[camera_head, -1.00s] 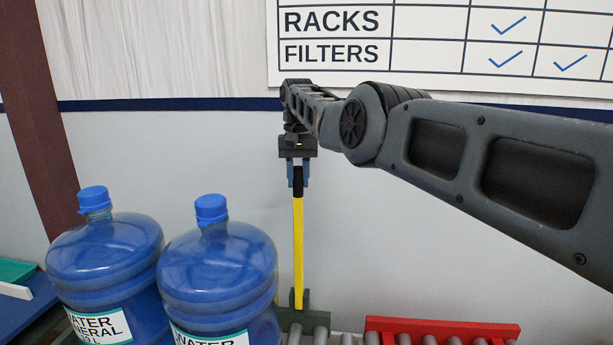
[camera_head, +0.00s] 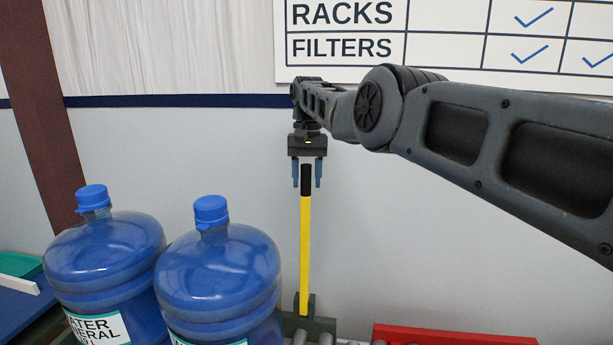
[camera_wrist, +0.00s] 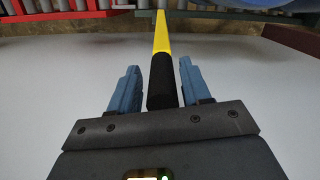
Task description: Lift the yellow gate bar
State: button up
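The yellow gate bar (camera_head: 305,250) stands upright in the head view, its foot in a dark green bracket (camera_head: 308,322) beside the rollers. Its top end is a black grip (camera_head: 306,182). My gripper (camera_head: 307,184) is above the bar, pointing down, with its two fingers apart on either side of the black grip's top. In the wrist view the fingers (camera_wrist: 158,92) are open, with gaps on both sides of the black grip (camera_wrist: 162,82). The yellow shaft (camera_wrist: 161,32) runs away from it toward the rollers.
Two blue water jugs (camera_head: 105,265) (camera_head: 218,275) stand left of the bar, the nearer one close to it. A red rail (camera_head: 450,335) and rollers lie at the lower right. A pale wall (camera_head: 420,220) is behind the bar. A teal tray (camera_head: 20,264) is far left.

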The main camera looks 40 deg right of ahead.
jog(key=shift+o, duration=0.5)
jog(key=shift+r, duration=0.1)
jog(key=r+p, duration=0.4)
jog(key=r, duration=0.1)
jog(key=r+p, duration=0.2)
jog(key=shift+w+d+r, duration=0.25)
jog(key=shift+r, duration=0.1)
